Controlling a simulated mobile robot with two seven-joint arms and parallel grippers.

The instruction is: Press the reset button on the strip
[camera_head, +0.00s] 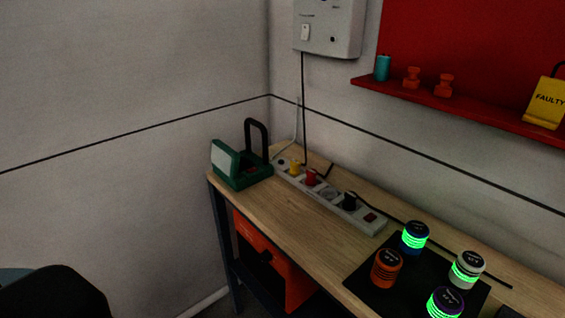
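The white power strip (340,209) lies along the back of the wooden bench, slanting from upper left to lower right. A yellow plug (295,168), a red plug (311,178) and a black plug (350,200) stand in it, with an uncovered grey socket (330,193) between the red and black ones. A small dark red switch or button (370,217) sits at its near right end. A small dark spot shows at the far end. I cannot tell which of these is the reset button. Neither of my grippers is in view.
A green case (240,172) with a black shackle-like loop stands left of the strip. Glowing canisters and an orange canister (386,268) stand on a black mat (368,279) at right. A red shelf (470,116) and white wall box (328,28) are above.

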